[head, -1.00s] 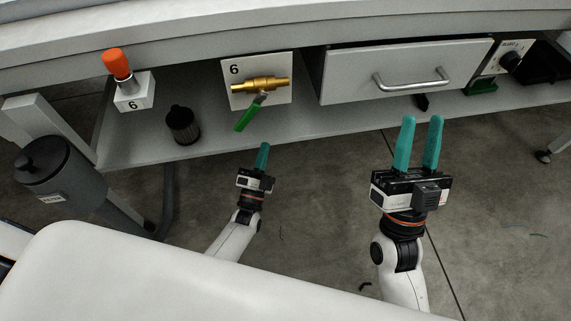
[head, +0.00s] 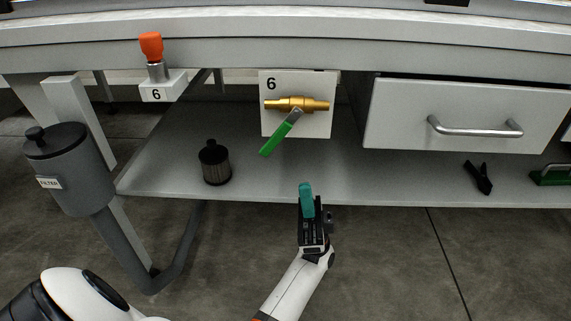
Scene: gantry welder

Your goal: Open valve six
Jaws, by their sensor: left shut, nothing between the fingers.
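Valve six is a brass valve (head: 297,104) on a white plate (head: 324,123) marked 6, under the table edge. Its green lever (head: 279,138) hangs down and to the left, at a slant to the brass pipe. My left gripper (head: 307,201) is below the valve, with its teal fingers shut and pointing up. It is empty and apart from the lever, a little below and right of the lever's end. My right gripper is out of the picture.
An orange-topped part (head: 152,47) on a block marked 6 sits left. A dark filter cylinder (head: 214,163) stands on the shelf (head: 340,185). A grey filter housing (head: 68,170) is at far left. A drawer (head: 465,115), black clamp (head: 478,177) and green item (head: 551,176) are right.

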